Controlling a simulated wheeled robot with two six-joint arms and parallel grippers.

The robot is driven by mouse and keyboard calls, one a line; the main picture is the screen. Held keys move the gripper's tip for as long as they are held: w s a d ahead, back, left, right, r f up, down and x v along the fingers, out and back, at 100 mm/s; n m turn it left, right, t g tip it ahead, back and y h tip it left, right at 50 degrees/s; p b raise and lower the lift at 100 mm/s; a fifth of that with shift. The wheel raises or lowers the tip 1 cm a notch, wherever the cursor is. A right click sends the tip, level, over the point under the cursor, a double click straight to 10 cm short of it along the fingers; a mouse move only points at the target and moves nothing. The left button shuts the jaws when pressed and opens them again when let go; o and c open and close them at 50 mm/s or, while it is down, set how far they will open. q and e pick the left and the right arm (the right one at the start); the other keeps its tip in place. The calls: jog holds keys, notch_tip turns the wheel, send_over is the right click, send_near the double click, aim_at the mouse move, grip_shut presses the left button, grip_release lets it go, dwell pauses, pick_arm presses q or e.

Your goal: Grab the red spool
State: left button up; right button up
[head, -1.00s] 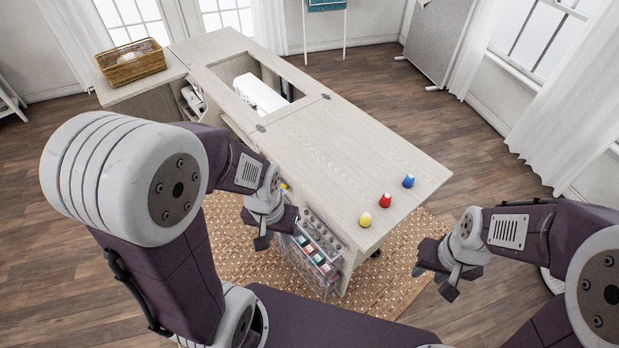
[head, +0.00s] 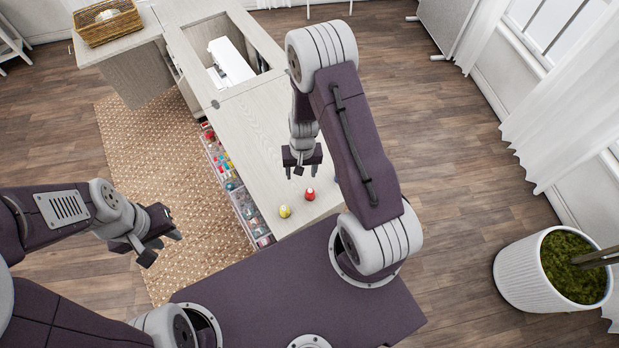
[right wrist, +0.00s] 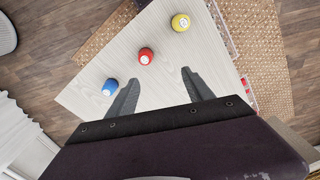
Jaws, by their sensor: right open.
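The red spool (head: 309,195) stands on the pale tabletop near its end, beside the yellow spool (head: 285,212). In the right wrist view the red spool (right wrist: 146,57) lies just past the fingertips, between the yellow spool (right wrist: 180,23) and the blue spool (right wrist: 109,87). My right gripper (head: 301,170) is open and empty above the table; in the wrist view its fingers (right wrist: 160,77) are apart. The blue spool is hidden behind my right arm in the head view. My left gripper (head: 162,246) is open and empty, left of the table over the rug.
The cabinet table (head: 245,125) has a white sewing machine (head: 230,62) in its opening. Clear drawers (head: 222,165) with coloured items line its left side. A basket (head: 106,22) sits on the far left wing. A potted plant (head: 552,270) stands at the right.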

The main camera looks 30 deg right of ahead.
aim_at(308, 190)
pick_arm(q)
notch_tip(308, 190, up, 6)
jog(key=p, duration=0.3)
pick_arm(e)
jog(key=shift+m, duration=0.9)
jog(key=f+b, duration=0.1)
jog(key=f, duration=0.2)
jog(key=s+d+f+b, duration=0.1)
jog(key=f+b, duration=0.1)
jog(key=f, duration=0.1)
jog(key=f+b, duration=0.1)
jog(key=f, duration=0.2)
jog(key=shift+s+d+f, duration=0.2)
jog(key=shift+d, duration=0.2)
jog(key=shift+r, duration=0.15)
jog(key=shift+d+f+b, duration=0.15)
jog(key=shift+f+b, duration=0.2)
notch_tip(308, 190, down, 4)
jog(key=b, duration=0.4)
jog(key=shift+s+d+f+b, duration=0.1)
jog(key=shift+s+f+b, duration=0.1)
jog(key=shift+b, duration=0.15)
jog(key=shift+w+f, duration=0.1)
jog(key=shift+f, duration=0.1)
jog(key=shift+r, duration=0.2)
pick_arm(q)
notch_tip(308, 190, down, 10)
jog(key=shift+s+r, duration=0.15)
pick_arm(e)
grip_shut()
